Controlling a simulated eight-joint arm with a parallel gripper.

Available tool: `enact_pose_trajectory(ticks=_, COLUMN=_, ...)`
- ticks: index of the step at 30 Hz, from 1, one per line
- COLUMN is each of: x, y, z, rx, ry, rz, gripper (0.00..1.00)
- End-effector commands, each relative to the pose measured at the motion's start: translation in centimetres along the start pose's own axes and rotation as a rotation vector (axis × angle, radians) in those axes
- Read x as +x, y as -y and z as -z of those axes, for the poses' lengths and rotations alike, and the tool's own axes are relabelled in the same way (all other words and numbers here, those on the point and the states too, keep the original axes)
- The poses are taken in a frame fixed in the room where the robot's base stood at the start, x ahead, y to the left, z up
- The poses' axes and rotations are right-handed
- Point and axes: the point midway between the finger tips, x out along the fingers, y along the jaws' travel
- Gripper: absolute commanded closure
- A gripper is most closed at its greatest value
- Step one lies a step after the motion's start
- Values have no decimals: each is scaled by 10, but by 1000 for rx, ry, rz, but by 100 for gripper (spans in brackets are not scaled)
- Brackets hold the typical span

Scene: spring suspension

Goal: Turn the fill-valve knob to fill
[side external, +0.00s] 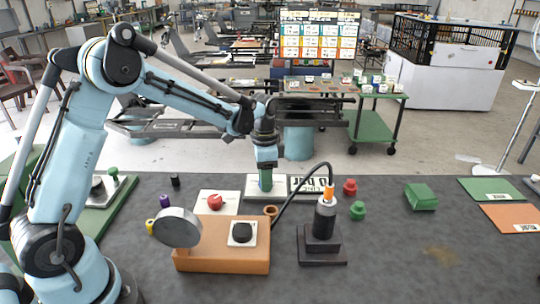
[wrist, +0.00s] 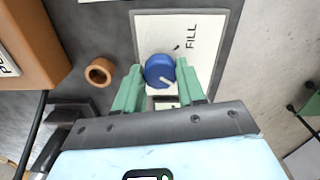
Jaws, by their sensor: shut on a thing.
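The blue fill-valve knob (wrist: 160,70) sits on a white plate (wrist: 153,30) marked FILL in the wrist view. A short white pointer line on the knob slants toward the lower right of that picture, and a small black tick lies near the FILL lettering. My gripper (wrist: 160,78) has its two green fingers on either side of the knob, shut on it. In the side external view my gripper (side external: 265,182) points down at the white plate (side external: 252,188). The fingers hide the knob there.
A brown ring (side external: 271,210) lies near the plate, and a dark post with an orange tip and cable (side external: 325,215) stands to the right. An orange box with a black knob (side external: 222,255) is in front. Red (side external: 350,187) and green (side external: 357,210) pieces lie further right.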

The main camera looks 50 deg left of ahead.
Motion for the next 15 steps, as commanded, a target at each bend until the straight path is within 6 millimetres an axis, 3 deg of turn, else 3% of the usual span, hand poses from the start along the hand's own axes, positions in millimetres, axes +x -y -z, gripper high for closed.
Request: enact_pose_trajectory(ticks=15, x=0, y=-1, z=0, rx=-478, ry=1, rz=0, gripper=91)
